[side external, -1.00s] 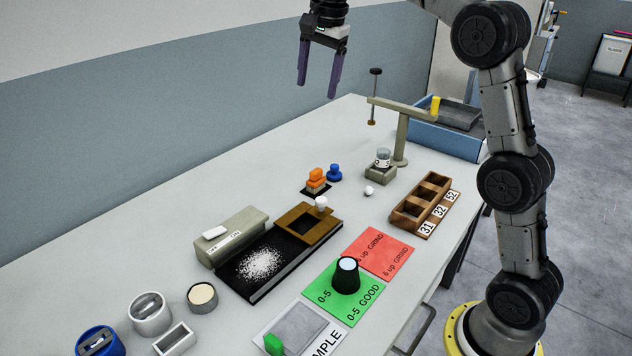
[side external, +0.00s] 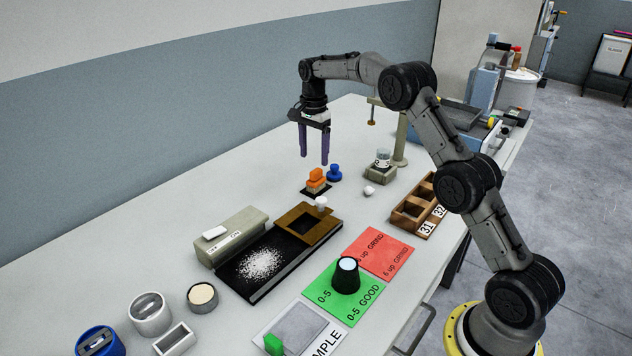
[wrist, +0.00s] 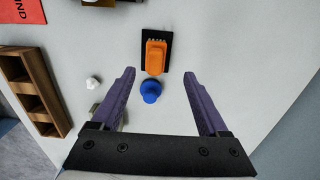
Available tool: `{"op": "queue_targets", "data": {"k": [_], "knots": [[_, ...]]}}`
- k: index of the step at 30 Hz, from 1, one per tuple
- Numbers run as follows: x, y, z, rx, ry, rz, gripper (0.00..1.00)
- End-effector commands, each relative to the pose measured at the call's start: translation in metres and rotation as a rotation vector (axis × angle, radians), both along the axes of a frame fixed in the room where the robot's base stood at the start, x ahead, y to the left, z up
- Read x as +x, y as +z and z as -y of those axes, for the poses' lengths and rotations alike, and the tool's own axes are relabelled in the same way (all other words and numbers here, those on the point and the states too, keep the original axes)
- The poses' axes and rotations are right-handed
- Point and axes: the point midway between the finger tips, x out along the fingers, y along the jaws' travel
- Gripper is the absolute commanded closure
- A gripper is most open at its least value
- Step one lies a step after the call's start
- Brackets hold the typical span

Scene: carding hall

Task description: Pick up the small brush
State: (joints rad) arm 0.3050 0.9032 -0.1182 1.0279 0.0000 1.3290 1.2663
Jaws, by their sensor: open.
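The small brush, with an orange handle and short tan bristles, sits on a small black pad (wrist: 165,36) on the table. The brush (side external: 316,177) shows in the side view just below my gripper, and in the wrist view (wrist: 156,56) ahead of and between the fingers. My gripper (side external: 314,159) points down with its two purple fingers apart and empty, above the brush. The fingers also show in the wrist view (wrist: 159,73). A blue knobbed piece (wrist: 151,91) stands close beside the brush, between the fingers in that view.
A small white knob (side external: 369,190) and a wooden compartment box (side external: 410,215) lie to the right. A black tray (side external: 240,281) with white powder and a brown frame (side external: 300,238) is nearer the camera. A post with a crossarm (side external: 401,140) stands behind.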

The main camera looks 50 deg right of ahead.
Motion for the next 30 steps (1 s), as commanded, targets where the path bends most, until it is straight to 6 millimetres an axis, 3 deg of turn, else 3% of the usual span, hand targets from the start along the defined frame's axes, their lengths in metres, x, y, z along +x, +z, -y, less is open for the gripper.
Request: {"op": "queue_targets", "data": {"k": [10, 19, 28, 30], "knots": [[-0.003, -0.029, 0.000, 0.001, 0.000, -0.002, 0.22], [-0.008, -0.067, -0.001, 0.000, 0.000, 0.000, 0.22], [-0.008, -0.072, -0.001, 0.000, 0.001, 0.000, 0.22], [-0.008, -0.072, -0.001, 0.000, 0.000, 0.000, 0.33]]}}
